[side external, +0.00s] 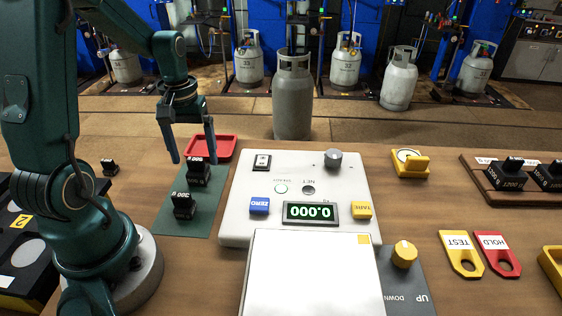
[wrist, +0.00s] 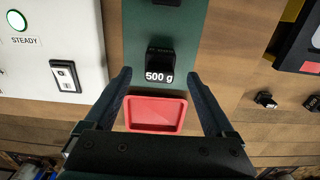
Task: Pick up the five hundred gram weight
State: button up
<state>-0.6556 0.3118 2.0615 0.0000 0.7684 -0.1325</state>
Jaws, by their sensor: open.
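The five hundred gram weight (wrist: 160,66) is a black block with a knob and a white "500 g" label. It stands on the green mat (wrist: 134,48). In the side external view the weight (side external: 199,173) is at the mat's far end, near the red tray. My gripper (side external: 191,158) is open and empty above and just behind it, fingers pointing down. In the wrist view the weight appears between the fingertips of my gripper (wrist: 159,75), roughly centred. I cannot tell the exact height gap; no contact is visible.
A second black weight (side external: 184,206) stands nearer on the mat. The red tray (side external: 212,148) lies behind the weight. The white scale (side external: 235,222), reading 0.000, is close on the right. A small black weight (side external: 110,167) sits on the wood to the left.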

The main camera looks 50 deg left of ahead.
aim_at(195, 159)
jog(key=shift+f, duration=2.05)
jog(key=shift+c, duration=0.3)
grip_shut()
